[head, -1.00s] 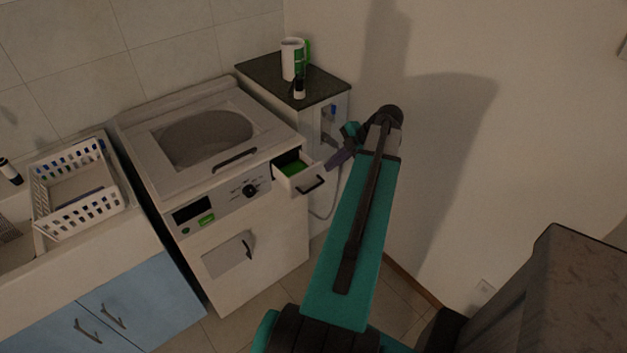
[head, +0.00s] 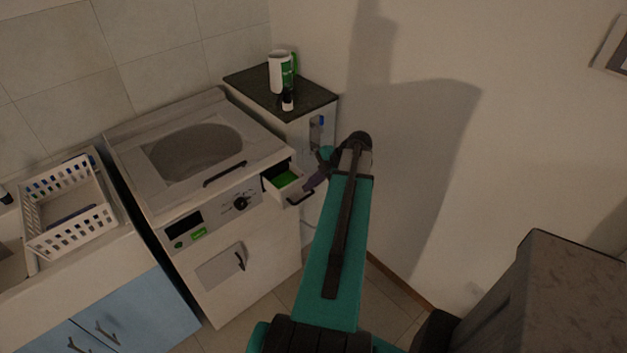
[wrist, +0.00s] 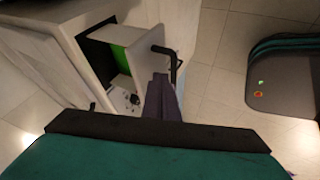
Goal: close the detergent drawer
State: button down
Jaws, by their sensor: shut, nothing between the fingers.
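The detergent drawer (head: 284,181) sticks out from the top right of the washing machine's front. It is white, with green inside and a dark handle (head: 299,198) on its front. My gripper (head: 309,187) is shut and empty, right at the drawer's front. In the wrist view the drawer (wrist: 130,58) stands open at upper left, with its dark handle (wrist: 172,62) facing right. My gripper's fingertips (wrist: 160,78) are just below the handle, close to the drawer front. I cannot tell whether they touch it.
The washing machine (head: 228,240) has a closed top lid and a front door. A dark-topped cabinet (head: 250,84) with a white-and-green container (head: 281,72) and a small bottle (head: 288,99) stands behind right. A white basket (head: 68,232) sits on the left counter. Floor in front is open.

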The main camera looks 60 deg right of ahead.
aim_at(296, 196)
jog(key=shift+p+x, duration=0.5)
jog(key=shift+x, duration=1.15)
